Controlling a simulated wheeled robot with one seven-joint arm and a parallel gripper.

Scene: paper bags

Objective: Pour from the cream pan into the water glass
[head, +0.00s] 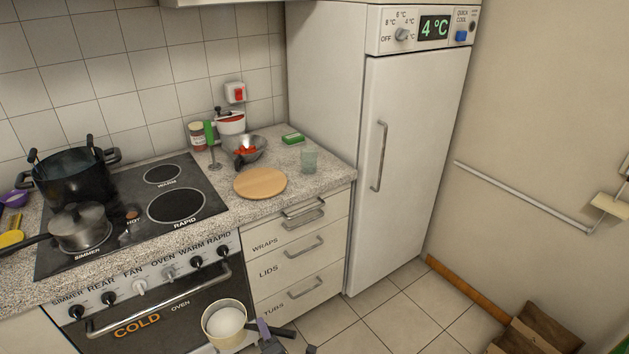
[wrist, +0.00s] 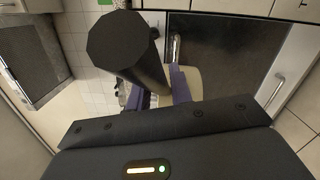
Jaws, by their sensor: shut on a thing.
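The cream pan (head: 207,333) is at the bottom of the head view, in front of the oven, held in the air and roughly level. Pale white contents (head: 228,321) show inside it. My gripper (head: 266,332) is shut on its dark handle (head: 283,332). In the wrist view the handle (wrist: 125,45) looms large between the purple fingers (wrist: 175,88), with part of the cream pan (wrist: 193,82) behind. The water glass (head: 308,161), greenish and see-through, stands upright on the counter near its right end, well apart from the pan.
A round wooden board (head: 260,183) lies left of the glass. A steel bowl (head: 249,150) with red pieces, a green-handled tool (head: 210,135) and a green box (head: 293,138) stand behind. The fridge (head: 410,150) rises at right. Pots occupy the hob (head: 140,215).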

